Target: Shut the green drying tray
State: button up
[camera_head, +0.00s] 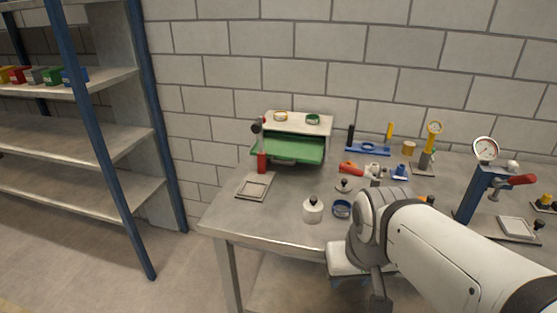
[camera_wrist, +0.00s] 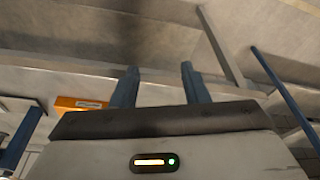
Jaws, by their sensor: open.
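The green drying tray (camera_head: 300,150) sits on the workbench by the wall in the head view, pulled out from under a white-topped cabinet (camera_head: 300,128). Its front lip with a handle faces the bench's front edge. My gripper shows in the wrist view (camera_wrist: 158,72) with its two blue-grey fingers apart and nothing between them. In the head view my arm reaches in from the lower right, well right of and nearer than the tray. The tray does not show clearly in the wrist view.
A red-handled tool (camera_head: 261,150) stands close at the tray's left front. A flat square plate (camera_head: 255,186) lies before it. A gauge press (camera_head: 480,185) stands at right. Shelving (camera_head: 85,140) is at left.

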aim_at(294, 148)
jog(key=z, duration=0.05)
jog(key=k, duration=0.8)
jog(key=u, duration=0.6)
jog(key=i, duration=1.95)
jog(key=z, duration=0.75)
